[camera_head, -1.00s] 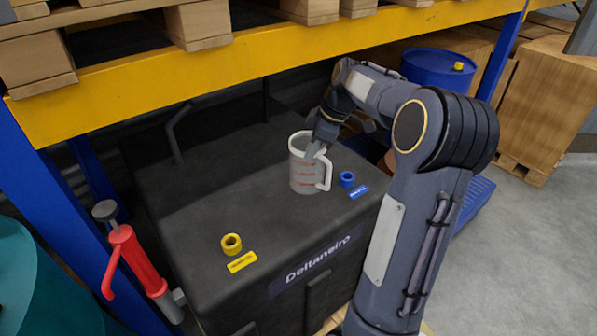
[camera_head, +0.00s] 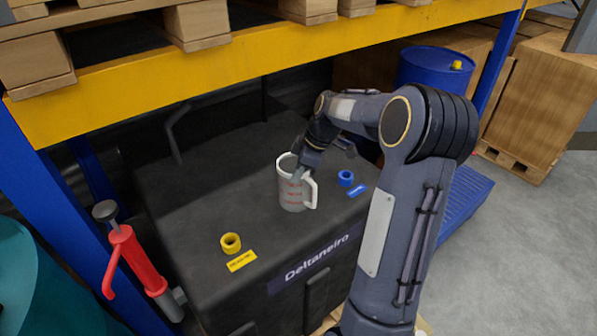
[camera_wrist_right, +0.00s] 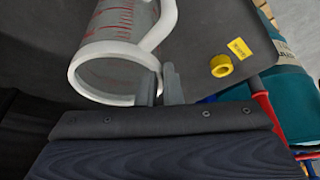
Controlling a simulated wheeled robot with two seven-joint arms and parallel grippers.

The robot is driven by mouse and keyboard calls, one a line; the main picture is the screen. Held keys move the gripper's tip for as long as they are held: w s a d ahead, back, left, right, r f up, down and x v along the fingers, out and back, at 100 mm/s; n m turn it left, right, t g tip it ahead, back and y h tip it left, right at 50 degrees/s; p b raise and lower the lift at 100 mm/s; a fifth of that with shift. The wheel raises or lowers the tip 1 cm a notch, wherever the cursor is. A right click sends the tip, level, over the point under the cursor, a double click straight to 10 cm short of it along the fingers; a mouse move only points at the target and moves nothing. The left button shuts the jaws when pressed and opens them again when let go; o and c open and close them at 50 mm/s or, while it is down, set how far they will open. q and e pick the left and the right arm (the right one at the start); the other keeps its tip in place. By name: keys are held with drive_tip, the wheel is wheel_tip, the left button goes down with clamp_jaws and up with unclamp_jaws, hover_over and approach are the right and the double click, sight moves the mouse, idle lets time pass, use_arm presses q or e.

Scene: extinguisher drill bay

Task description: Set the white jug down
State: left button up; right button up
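The white jug (camera_head: 291,196), a grey-white measuring jug with red marks, is over the top of the black tank (camera_head: 210,200) in the head view. Its handle points right. I cannot tell whether its base touches the tank. My right gripper (camera_head: 297,174) reaches down to its rim from the upper right. In the right wrist view, the fingers (camera_wrist_right: 160,84) close on the jug's wall (camera_wrist_right: 122,22) at the rim, beside the handle. The jug's mouth faces the wrist camera. My left gripper is not in view.
A yellow cap (camera_head: 231,243) and a blue cap (camera_head: 346,178) sit on the tank top. A red hand pump (camera_head: 138,262) stands at the left. A yellow shelf beam (camera_head: 220,70) crosses above the tank. The tank top left of the jug is clear.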

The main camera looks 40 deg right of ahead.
drive_tip(key=o, duration=0.3)
drive_tip(key=shift+r, duration=0.1)
drive_tip(key=v, duration=1.2)
drive_tip(key=s+a+m+t, duration=0.1)
drive_tip(key=s+a+m, duration=0.1)
drive_tip(key=s+a, duration=0.35)
drive_tip(key=s+a+m, duration=0.3)
drive_tip(key=a, duration=0.6)
drive_tip(key=s+a+f+m, duration=0.1)
drive_tip(key=s+a+f, duration=0.1)
drive_tip(key=s+a, duration=0.1)
drive_tip(key=s+a+f+m+t, duration=0.1)
drive_tip(key=s+a+f+m, duration=0.1)
drive_tip(key=s+a, duration=0.2)
drive_tip(key=s+a+f+m, duration=0.2)
drive_tip(key=s+a+f, duration=0.1)
drive_tip(key=s+a, duration=0.1)
drive_tip(key=shift+s+f+y+b, duration=0.1)
drive_tip(key=shift+s+y+b, duration=0.2)
drive_tip(key=shift+y, duration=0.1)
